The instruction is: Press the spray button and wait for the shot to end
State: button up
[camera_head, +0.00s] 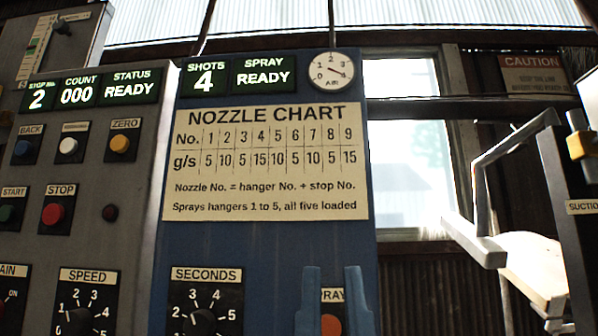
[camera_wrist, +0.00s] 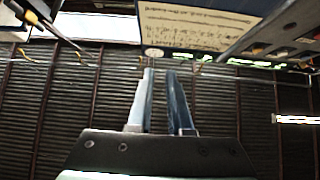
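The spray button (camera_head: 331,325) is an orange round button low on the blue panel (camera_head: 270,245), at the bottom edge of the head view. Its label is partly covered. My gripper (camera_head: 335,268) shows as two upright blue fingers in front of the button, with a gap between them through which the button shows. The wrist view also shows the gripper's fingers (camera_wrist: 160,72) apart, with nothing between them. I cannot tell whether the gripper touches the panel. The spray display (camera_head: 263,77) reads READY and the shots display (camera_head: 204,78) reads 4.
A seconds dial (camera_head: 205,320) is left of the button. The nozzle chart (camera_head: 266,162) and a round gauge (camera_head: 331,69) are above. A grey panel (camera_head: 85,180) with a red stop button (camera_head: 53,213) stands left. A metal frame (camera_head: 485,200) is at the right.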

grip_shut()
dwell(0.8)
jog(key=shift+r, duration=0.1)
dwell(0.5)
